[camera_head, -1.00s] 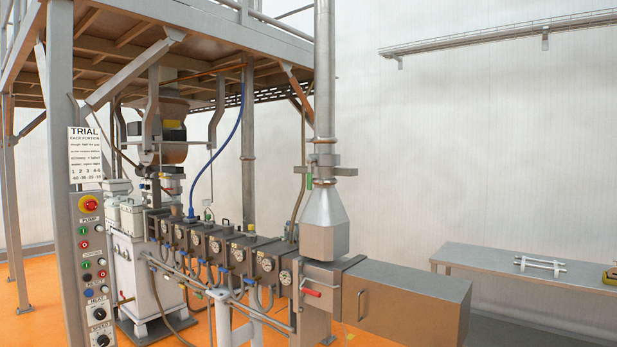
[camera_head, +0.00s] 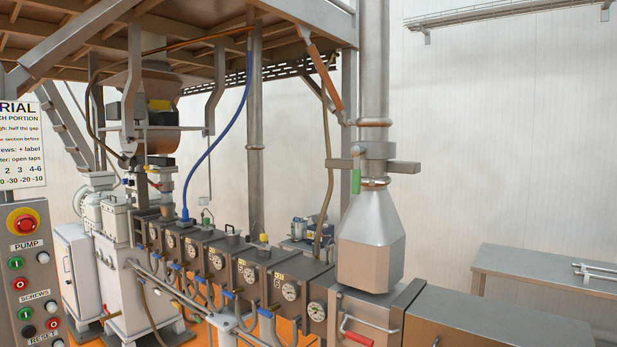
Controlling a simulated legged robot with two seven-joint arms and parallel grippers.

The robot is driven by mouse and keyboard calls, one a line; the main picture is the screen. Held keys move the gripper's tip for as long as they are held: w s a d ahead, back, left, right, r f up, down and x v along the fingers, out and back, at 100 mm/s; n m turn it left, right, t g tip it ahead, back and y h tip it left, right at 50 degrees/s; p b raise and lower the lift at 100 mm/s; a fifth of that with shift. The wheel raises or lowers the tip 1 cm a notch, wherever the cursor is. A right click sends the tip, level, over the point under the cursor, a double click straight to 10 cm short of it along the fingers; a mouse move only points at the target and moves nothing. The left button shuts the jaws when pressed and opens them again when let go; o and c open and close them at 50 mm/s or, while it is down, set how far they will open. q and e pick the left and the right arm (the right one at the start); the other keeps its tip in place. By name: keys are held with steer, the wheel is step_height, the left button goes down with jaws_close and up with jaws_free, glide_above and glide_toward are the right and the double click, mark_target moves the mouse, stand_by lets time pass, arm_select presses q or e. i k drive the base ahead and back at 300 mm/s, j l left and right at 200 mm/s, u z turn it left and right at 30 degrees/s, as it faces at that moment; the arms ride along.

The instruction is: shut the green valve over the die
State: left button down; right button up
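The green valve handle (camera_head: 356,181) is on the vertical steel pipe (camera_head: 373,80) above the hood, right of centre. It hangs downward, upright, on the left front of the pipe, just above the hood's neck. A flat grey plate (camera_head: 402,167) crosses the pipe beside it. The tapered metal hood (camera_head: 372,240) stands over the die end of the machine. Neither of my grippers is in view.
A red-handled lever (camera_head: 358,339) is on the die block below the hood. The barrel (camera_head: 240,262) with gauges and hoses runs left. A control panel (camera_head: 30,275) is at far left. A steel bench (camera_head: 540,264) is at right.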

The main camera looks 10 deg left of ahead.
mark_target(356, 152)
steer(key=i+j, duration=0.35)
steer(key=i, duration=0.15)
steer(key=i+j, duration=0.4)
steer(key=i, duration=0.15)
steer(key=i+j, duration=0.35)
steer(key=i, duration=0.15)
steer(key=j+u, duration=0.05)
